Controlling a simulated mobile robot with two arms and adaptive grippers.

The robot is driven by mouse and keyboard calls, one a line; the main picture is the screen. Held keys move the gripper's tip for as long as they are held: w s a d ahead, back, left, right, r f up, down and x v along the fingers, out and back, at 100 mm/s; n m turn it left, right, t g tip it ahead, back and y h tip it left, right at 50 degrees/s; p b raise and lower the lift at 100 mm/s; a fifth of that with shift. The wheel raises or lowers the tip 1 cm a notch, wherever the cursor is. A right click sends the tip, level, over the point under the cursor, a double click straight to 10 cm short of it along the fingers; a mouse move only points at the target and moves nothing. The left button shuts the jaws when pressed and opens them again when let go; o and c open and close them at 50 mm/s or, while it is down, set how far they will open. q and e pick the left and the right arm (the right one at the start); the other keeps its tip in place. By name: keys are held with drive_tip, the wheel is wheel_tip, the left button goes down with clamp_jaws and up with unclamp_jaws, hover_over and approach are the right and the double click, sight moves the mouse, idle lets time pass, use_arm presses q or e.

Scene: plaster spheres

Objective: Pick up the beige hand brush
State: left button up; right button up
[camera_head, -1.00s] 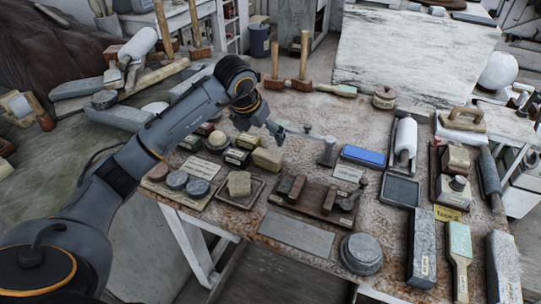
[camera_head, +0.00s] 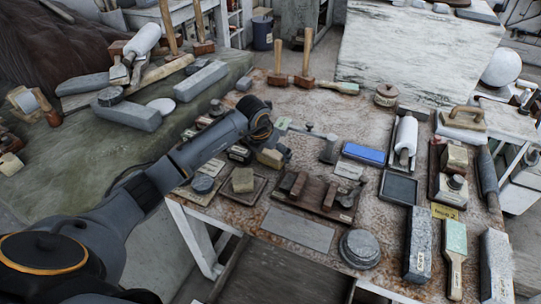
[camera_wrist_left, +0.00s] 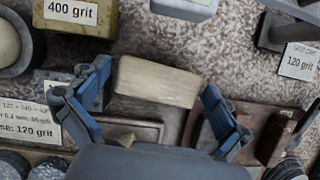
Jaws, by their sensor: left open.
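A beige oblong block (camera_wrist_left: 157,82), which I take to be the hand brush, lies on the table; no bristles or handle can be made out. It also shows in the head view (camera_head: 269,158), partly hidden by my gripper. My left gripper (camera_wrist_left: 156,77) is open. In the left wrist view its two blue-grey fingers stand on either side of the block, with small gaps. In the head view the left gripper (camera_head: 272,148) is right over the block. My right gripper is not in view.
A wooden tray (camera_head: 318,209) with dark blocks lies just right of the block. A 400 grit block (camera_wrist_left: 85,16) sits close by. A metal tool stand (camera_head: 328,150) and a blue block (camera_head: 364,154) are further right. Bare tabletop (camera_head: 345,110) lies behind.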

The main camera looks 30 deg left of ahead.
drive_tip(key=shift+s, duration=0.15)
use_arm(q)
drive_tip(key=c, duration=1)
drive_tip(key=shift+c, duration=0.2)
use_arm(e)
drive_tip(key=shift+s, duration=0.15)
use_arm(q)
drive_tip(key=shift+r, duration=0.1)
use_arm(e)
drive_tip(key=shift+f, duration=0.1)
use_arm(q)
drive_tip(key=shift+r+b, duration=0.45)
drive_tip(key=shift+r, duration=0.15)
drive_tip(key=s+d+r+b, duration=0.4)
drive_tip(key=s+d+r, duration=0.1)
drive_tip(key=s+r, duration=0.6)
drive_tip(key=shift+s+d+r, duration=0.2)
drive_tip(key=shift+s+r, duration=0.15)
drive_tip(key=shift+s, duration=0.65)
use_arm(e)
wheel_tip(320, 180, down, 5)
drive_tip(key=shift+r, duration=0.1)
